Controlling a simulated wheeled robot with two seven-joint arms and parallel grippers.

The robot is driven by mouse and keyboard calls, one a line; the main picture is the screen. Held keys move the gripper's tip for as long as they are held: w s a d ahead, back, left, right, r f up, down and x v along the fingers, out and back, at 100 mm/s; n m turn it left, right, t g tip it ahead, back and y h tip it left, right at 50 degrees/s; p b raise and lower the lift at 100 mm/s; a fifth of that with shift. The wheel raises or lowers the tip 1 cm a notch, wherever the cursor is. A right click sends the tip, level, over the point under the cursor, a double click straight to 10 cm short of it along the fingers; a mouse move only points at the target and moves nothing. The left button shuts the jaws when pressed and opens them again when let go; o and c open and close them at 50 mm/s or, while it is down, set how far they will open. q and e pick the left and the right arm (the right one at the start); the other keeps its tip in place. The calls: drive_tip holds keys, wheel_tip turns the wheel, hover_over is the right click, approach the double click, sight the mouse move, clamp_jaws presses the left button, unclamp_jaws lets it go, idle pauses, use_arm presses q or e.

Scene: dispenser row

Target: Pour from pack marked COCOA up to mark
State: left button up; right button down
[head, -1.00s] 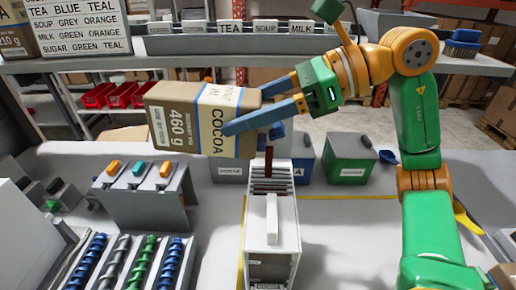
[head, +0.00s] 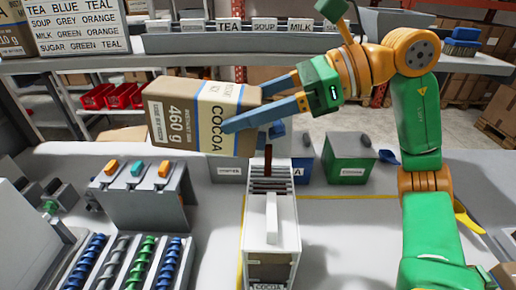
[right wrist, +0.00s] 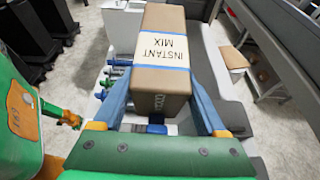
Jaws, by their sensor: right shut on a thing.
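The brown pack marked COCOA (head: 200,120), with a white label and "460 g", is held in the air, lying on its side and slightly tilted. My right gripper (head: 248,107) is shut on it with blue fingers along its sides. In the right wrist view the pack (right wrist: 165,85) sits between the fingers (right wrist: 163,108) and shows "INSTANT MIX". Below it stands a white dispenser canister (head: 271,235) with a slotted top, a brown stream or strip (head: 268,158) above it, and a window with a COCOA label at its bottom. Its fill mark is not clear.
A grey stand (head: 140,195) with orange and teal buttons is at left, above several coloured augers (head: 125,262). A green bin (head: 349,158) and grey bins stand behind the canister. A shelf (head: 300,62) with labelled slots and a text sign (head: 78,25) runs across the back.

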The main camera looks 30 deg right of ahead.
idle(0.4)
drive_tip(key=shift+b, duration=0.3)
drive_tip(key=shift+d, duration=0.1)
idle(0.6)
drive_tip(key=shift+s+y+b, duration=0.1)
drive_tip(key=shift+y+b, duration=0.2)
idle(0.7)
drive_tip(key=shift+d+b, duration=0.1)
drive_tip(key=shift+b, duration=0.2)
drive_tip(key=shift+r, duration=0.1)
idle(0.6)
